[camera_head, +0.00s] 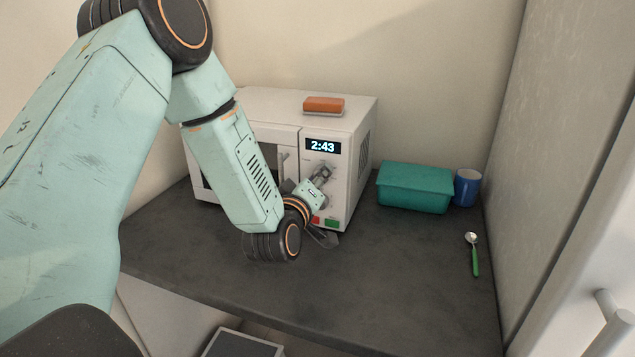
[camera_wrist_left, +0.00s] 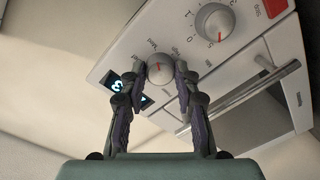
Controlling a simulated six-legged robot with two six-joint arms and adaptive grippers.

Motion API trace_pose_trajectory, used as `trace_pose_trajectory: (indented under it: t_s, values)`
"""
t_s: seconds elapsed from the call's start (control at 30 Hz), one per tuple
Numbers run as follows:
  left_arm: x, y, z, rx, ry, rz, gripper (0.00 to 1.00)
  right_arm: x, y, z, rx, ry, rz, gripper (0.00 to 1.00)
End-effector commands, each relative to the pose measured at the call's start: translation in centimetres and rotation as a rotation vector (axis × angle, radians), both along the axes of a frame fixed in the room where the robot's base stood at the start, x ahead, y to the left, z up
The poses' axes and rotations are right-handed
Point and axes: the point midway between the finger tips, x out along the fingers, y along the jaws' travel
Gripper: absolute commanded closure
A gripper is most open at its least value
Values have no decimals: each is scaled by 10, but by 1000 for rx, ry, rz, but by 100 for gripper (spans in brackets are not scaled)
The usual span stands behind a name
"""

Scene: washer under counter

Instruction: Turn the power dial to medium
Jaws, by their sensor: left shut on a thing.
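The white microwave (camera_head: 318,215) stands on the dark counter, its display (camera_head: 323,146) reading 2:43. The power dial (camera_wrist_left: 160,66) is a small round grey knob with a red mark, beside the display in the left wrist view. My left gripper (camera_wrist_left: 160,72) is shut on the dial, one finger on each side. In the head view my left gripper (camera_head: 322,173) reaches up to the control panel and hides the dial. My right gripper is not in view.
A larger numbered dial (camera_wrist_left: 214,22) sits beside the power dial. Red (camera_head: 316,221) and green (camera_head: 332,223) buttons are low on the panel. A teal box (camera_head: 414,189), blue mug (camera_head: 467,188) and green-handled spoon (camera_head: 475,255) are at right.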

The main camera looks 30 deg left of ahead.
Motion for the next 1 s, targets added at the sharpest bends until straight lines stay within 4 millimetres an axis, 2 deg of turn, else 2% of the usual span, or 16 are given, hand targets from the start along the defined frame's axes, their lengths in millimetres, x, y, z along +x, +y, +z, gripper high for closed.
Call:
trace_pose_trajectory:
  t_s: [0.5,0.53,0.77,1.0]
  values:
    - [1,1,3,-16,-11,5,100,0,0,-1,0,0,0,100]
    - [1,1,3,-15,-11,4,66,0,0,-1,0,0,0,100]
    - [0,1,2,-15,-8,3,47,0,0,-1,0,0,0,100]
    - [0,0,1,-15,-5,2,46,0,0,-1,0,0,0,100]
